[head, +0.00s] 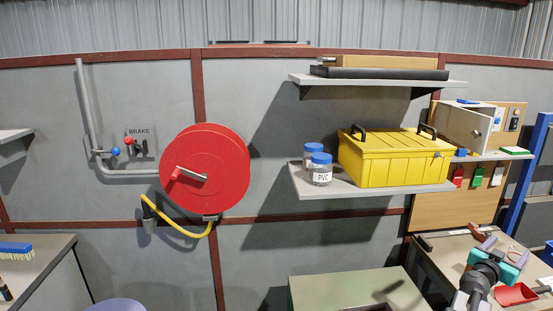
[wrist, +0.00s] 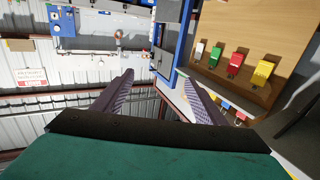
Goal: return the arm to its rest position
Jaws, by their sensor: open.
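My gripper (head: 502,247) is at the lower right of the head view, at the end of my arm, above a bench. Its two purple fingers stand apart. In the wrist view, my gripper (wrist: 158,80) shows both ridged fingers spread with nothing between them. The view past the fingers is tilted. Much of my arm is outside the head view.
A yellow toolbox (head: 392,160) and lidded jars (head: 319,170) stand on a wall shelf (head: 370,192). A red hose reel (head: 205,168) hangs left of them. A red scoop (head: 515,294) lies near my arm. Coloured tags hang on a wooden board (wrist: 240,35).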

